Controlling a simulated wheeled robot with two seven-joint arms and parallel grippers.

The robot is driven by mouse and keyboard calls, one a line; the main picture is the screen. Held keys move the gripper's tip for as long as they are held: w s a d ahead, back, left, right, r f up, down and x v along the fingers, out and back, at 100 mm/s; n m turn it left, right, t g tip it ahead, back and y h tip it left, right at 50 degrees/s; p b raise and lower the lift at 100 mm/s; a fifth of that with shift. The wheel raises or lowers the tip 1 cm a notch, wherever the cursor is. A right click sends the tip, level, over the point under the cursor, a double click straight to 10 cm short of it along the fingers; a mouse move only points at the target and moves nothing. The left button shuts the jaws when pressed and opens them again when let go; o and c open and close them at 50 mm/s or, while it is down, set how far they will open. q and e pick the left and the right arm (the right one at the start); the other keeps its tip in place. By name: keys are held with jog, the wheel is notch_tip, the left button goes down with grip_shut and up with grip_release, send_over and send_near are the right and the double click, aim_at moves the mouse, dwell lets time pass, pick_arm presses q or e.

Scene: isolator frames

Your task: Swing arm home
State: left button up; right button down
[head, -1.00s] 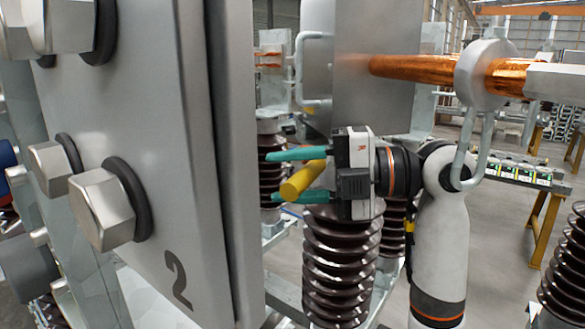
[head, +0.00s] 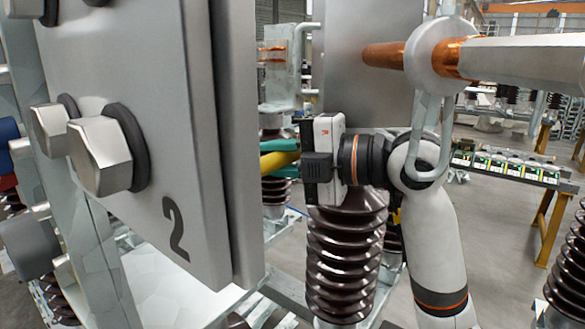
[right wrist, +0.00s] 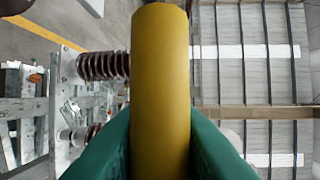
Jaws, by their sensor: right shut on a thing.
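A yellow cylinder (head: 278,160) lies between the teal fingers of my right gripper (head: 284,158), which is shut on it. In the right wrist view the yellow cylinder (right wrist: 160,90) runs up between both fingers (right wrist: 160,145). In the head view, its far part is hidden behind the grey plate marked 2 (head: 150,130), and I cannot tell what it joins. A copper-tipped bar (head: 530,58) comes in from the right through a grey ring (head: 437,57). Its copper end shows in front of a grey metal block (head: 365,25); I cannot tell whether they touch. My left gripper is not in view.
Large hex bolts (head: 100,155) stick out of the plate at left. A brown ribbed insulator (head: 345,260) stands directly below my right gripper. A rod loop (head: 425,135) hangs from the ring, close to my right arm. A bench (head: 505,168) stands farther back at right.

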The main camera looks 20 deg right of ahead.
jog(key=w, duration=0.1)
jog(key=w+a+m+t+h, duration=0.1)
jog(key=w+t, duration=0.1)
jog(key=shift+w+a+m+h, duration=0.15)
jog(key=shift+a+m+h, duration=0.2)
jog(key=shift+m+h, duration=0.05)
jog(key=c, duration=1.6)
grip_release()
jog(key=shift+r, duration=0.1)
jog(key=o, duration=0.3)
jog(key=shift+w, duration=0.1)
jog(key=shift+o, duration=0.2)
jog(key=shift+w+a, duration=0.1)
jog(key=b+v, duration=0.3)
jog(key=v, duration=0.9)
